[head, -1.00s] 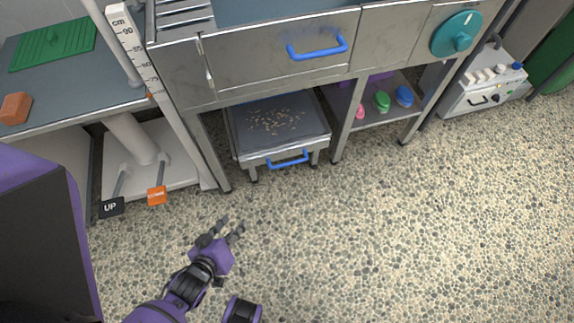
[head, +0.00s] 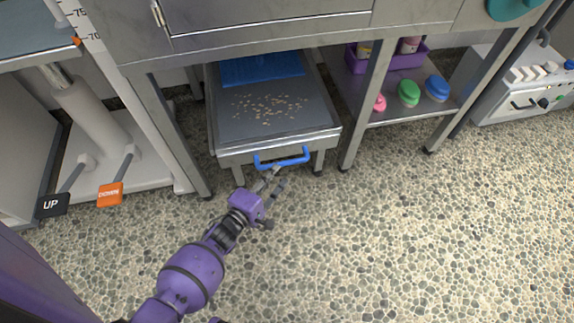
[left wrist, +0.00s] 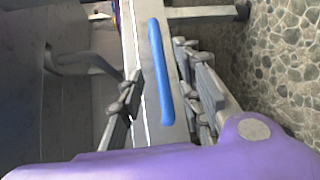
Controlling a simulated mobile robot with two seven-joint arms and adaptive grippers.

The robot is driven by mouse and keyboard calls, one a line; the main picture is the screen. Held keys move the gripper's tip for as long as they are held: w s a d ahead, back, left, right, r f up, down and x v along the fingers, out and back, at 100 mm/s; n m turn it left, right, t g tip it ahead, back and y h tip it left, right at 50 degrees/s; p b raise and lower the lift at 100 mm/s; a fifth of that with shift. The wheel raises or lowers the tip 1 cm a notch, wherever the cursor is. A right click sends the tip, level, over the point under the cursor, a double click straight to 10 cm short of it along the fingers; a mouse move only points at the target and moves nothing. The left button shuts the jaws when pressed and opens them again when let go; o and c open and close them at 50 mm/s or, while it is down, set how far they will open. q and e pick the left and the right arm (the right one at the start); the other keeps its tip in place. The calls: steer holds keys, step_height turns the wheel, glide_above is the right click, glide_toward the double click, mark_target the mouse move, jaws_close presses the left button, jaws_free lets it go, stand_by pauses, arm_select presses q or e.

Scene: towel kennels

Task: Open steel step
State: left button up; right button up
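The steel step (head: 230,125) is a low metal platform under the steel counter, with crumbs on its top and a blue sheet (head: 262,68) at its back. Its blue handle (head: 282,160) is on the front face. My left gripper (head: 274,181) is just in front of the handle, fingers apart. In the left wrist view the blue handle (left wrist: 161,75) lies between the open fingers of the left gripper (left wrist: 165,100); I cannot tell whether they touch it. My right gripper is not in view.
Counter legs stand on both sides of the step. A lower shelf (head: 405,115) at right holds a purple bin and coloured lids. The pebbled floor in front is clear.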

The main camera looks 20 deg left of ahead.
mark_target(284, 163)
arm_select(q)
steer(key=b+x, duration=0.2)
steer(key=x, duration=0.4)
steer(key=shift+w, duration=0.1)
steer(key=shift+w+d+b, duration=0.1)
steer(key=shift+w+b, duration=0.15)
steer(key=shift+b, duration=0.05)
steer(key=shift+w, duration=0.15)
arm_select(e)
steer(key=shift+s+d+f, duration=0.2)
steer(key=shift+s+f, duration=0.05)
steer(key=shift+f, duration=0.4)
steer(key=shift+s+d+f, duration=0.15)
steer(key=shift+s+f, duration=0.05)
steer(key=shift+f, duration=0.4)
arm_select(q)
steer(key=shift+c, duration=0.5)
steer(key=c, duration=0.6)
jaws_close()
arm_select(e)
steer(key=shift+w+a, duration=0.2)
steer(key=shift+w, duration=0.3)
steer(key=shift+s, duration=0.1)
